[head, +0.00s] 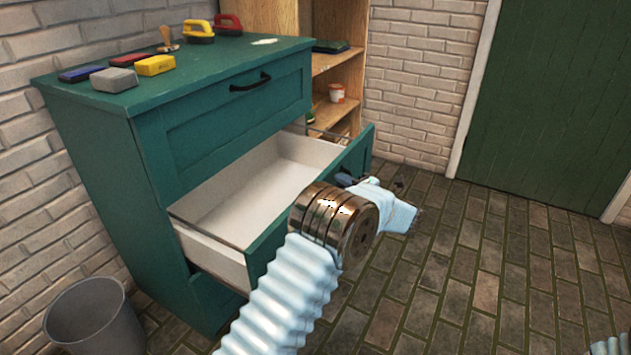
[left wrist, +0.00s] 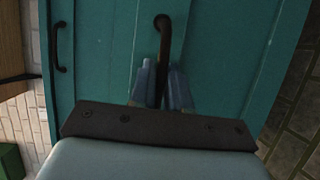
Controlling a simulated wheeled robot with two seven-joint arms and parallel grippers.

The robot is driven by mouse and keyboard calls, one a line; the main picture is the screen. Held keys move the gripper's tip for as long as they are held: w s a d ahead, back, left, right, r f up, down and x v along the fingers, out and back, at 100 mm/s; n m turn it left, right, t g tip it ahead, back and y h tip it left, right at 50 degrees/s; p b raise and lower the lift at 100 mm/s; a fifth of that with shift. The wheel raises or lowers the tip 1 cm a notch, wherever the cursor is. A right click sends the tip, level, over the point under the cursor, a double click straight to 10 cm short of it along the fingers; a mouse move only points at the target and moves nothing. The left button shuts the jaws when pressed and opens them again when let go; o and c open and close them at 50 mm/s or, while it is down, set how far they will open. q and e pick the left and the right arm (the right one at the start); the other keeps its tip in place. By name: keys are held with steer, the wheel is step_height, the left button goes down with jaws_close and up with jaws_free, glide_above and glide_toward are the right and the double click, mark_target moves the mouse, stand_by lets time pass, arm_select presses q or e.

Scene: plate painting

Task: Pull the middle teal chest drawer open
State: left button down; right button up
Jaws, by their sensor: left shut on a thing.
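The teal chest (head: 100,175) stands against the brick wall. Its middle drawer (head: 250,190) is pulled well out, and its pale, empty inside shows. The top drawer (head: 220,110) with a black handle (head: 250,82) is closed. My left gripper (head: 350,180) is at the middle drawer's front, and my wrist hides part of that front. In the left wrist view, the gripper's two pale fingers (left wrist: 160,85) are shut around the black handle (left wrist: 163,35) of the drawer. My right gripper is not in view.
A grey bin (head: 88,318) stands at the chest's lower left. The brick floor (head: 490,270) at the right is clear.

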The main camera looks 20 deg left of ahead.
arm_select(q)
steer(key=d+b, duration=0.1)
steer(key=d, duration=0.8)
steer(key=shift+s, duration=0.4)
steer(key=c, duration=1.2)
jaws_free()
steer(key=v, duration=1.3)
steer(key=shift+s+d, duration=0.2)
steer(key=shift+d, duration=0.15)
